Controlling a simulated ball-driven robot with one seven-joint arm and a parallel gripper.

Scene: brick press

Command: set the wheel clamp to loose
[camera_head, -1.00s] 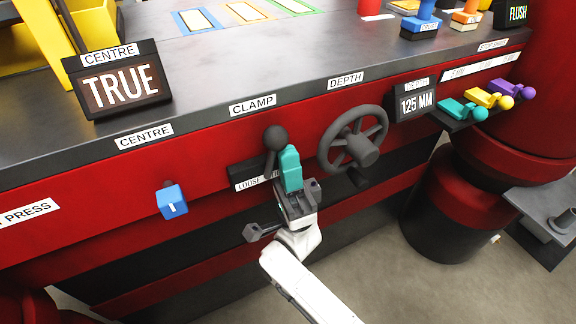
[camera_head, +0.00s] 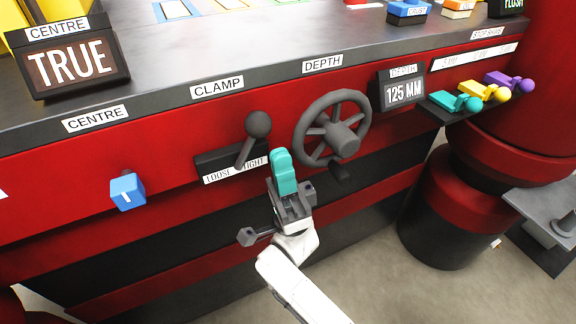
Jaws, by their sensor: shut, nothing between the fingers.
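The clamp lever (camera_head: 250,138) is a dark stick with a round knob, rising from a dark plate (camera_head: 207,162) under the CLAMP label (camera_head: 217,87). The plate's strip (camera_head: 235,170) reads LOOSE at left and TIGHT at right. The lever leans up and to the right, its foot near the middle of the strip; I cannot tell its exact setting. My gripper (camera_head: 282,160), with teal fingers, is shut and empty. In the picture it is just below and right of the lever, with a visible gap from the knob.
The dark depth handwheel (camera_head: 332,128) stands close to the right of my gripper. A blue knob (camera_head: 127,191) is at left. The depth display (camera_head: 404,92) reads 125 MM, and the centre display (camera_head: 70,65) reads TRUE. Teal, yellow and purple stop levers (camera_head: 492,92) are at right.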

